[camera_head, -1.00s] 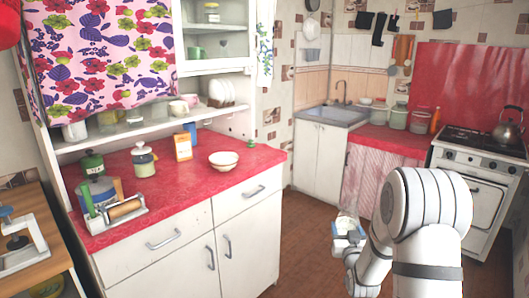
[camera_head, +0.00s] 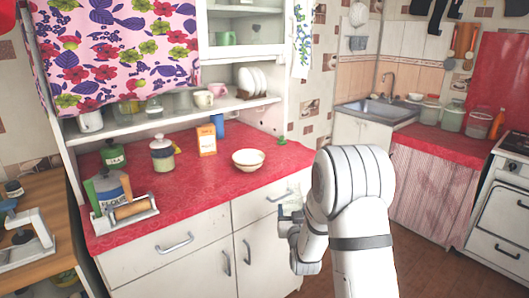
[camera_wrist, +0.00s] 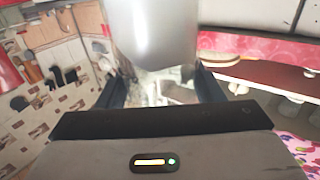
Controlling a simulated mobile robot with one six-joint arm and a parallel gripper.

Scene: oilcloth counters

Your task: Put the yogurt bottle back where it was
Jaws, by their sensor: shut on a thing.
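My gripper (camera_wrist: 163,88) is shut on a smooth pale grey-white bottle, which I take to be the yogurt bottle (camera_wrist: 155,38). It sits between the two dark fingers in the wrist view, and its far end runs out of the top of the picture. In the head view my gripper (camera_head: 288,222) is in front of the right end of the red-topped cabinet, at about drawer height. Only a small pale part of the bottle (camera_head: 291,209) shows there; my wrist and arm hide much of that area.
The red counter (camera_head: 215,178) carries a white bowl (camera_head: 248,159), an orange carton (camera_head: 206,141), a lidded jar (camera_head: 162,154), a green-lidded canister (camera_head: 113,155) and a rolling pin (camera_head: 131,208). Its front right part is bare. Shelves above overhang the back. A sink (camera_head: 377,111) stands further back.

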